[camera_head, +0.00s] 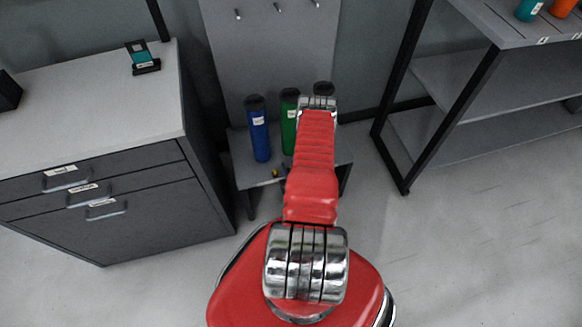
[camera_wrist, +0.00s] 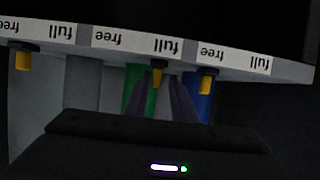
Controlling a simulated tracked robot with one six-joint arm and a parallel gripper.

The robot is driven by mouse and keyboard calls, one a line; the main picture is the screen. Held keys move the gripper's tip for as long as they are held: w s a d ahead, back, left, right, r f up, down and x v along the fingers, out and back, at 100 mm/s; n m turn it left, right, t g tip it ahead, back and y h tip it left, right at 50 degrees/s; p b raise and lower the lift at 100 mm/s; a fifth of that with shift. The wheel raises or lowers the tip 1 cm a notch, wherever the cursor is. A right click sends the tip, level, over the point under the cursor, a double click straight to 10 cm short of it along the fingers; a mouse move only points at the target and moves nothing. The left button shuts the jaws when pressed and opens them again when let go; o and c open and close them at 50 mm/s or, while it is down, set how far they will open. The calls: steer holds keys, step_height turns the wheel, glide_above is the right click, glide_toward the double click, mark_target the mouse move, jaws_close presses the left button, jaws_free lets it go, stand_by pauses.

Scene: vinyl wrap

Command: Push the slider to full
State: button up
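The wrist view shows a grey shelf edge (camera_wrist: 290,74) with white label strips reading "free" and "full", upside down. Below it are yellow slider knobs. The left knob (camera_wrist: 22,59) is under "free" of its strip. The middle knob (camera_wrist: 157,77) is under "full" of the middle strip. The right knob (camera_wrist: 207,83) is under "free" of its strip. My gripper (camera_wrist: 162,90) has its two dark fingers apart, one on each side of the middle knob. I cannot tell whether they touch it. In the head view my red arm hides the gripper.
A low stand (camera_head: 245,177) holds a blue bottle (camera_head: 258,128), a green bottle (camera_head: 289,120) and a dark-topped bottle (camera_head: 323,88). A grey drawer cabinet (camera_head: 95,115) stands left and a metal shelf rack (camera_head: 470,85) right.

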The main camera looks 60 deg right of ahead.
steer(key=shift+o, duration=0.6)
steer(key=shift+s, duration=0.15)
steer(key=shift+s+a+r, duration=0.1)
steer(key=shift+s+a, duration=0.15)
steer(key=shift+s, duration=0.1)
steer(key=v, duration=1.2)
steer(key=shift+s+a+r, duration=0.2)
steer(key=shift+a+r, duration=0.05)
steer(key=shift+a, duration=0.05)
